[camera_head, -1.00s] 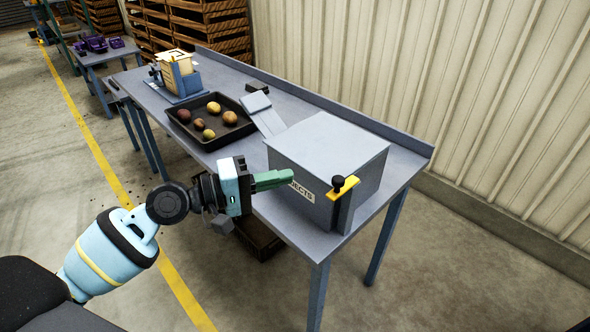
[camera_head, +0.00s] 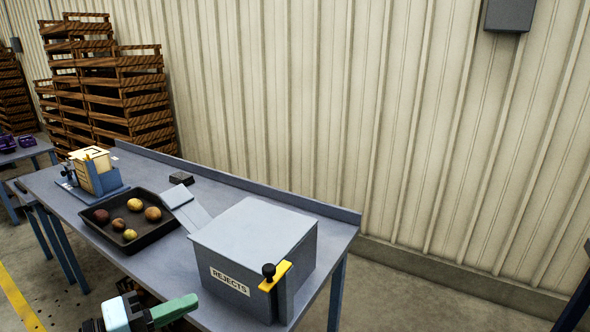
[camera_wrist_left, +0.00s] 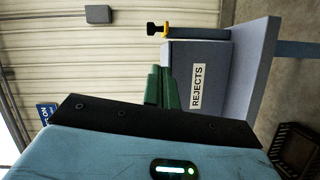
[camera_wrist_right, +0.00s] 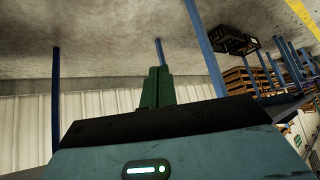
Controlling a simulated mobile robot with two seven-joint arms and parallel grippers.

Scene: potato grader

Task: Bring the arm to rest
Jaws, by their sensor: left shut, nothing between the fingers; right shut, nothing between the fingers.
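My left gripper (camera_head: 172,310) is at the bottom of the head view, in front of the grey rejects box and near the table's front edge. Its green fingers are shut and empty; they also show in the left wrist view (camera_wrist_left: 162,87), pointing toward the box's labelled face and apart from it as far as I can tell. My right gripper shows only in the right wrist view (camera_wrist_right: 156,87), its green fingers shut and empty. The right arm is out of the head view.
The grey rejects box (camera_head: 255,240) with a yellow, black-knobbed latch (camera_head: 275,276) stands on the grey table (camera_head: 190,265). A black tray (camera_head: 152,234) of several potatoes and a wooden-fronted device (camera_head: 92,168) stand to its left. Stacked wooden crates (camera_head: 125,95) stand behind, along the wall.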

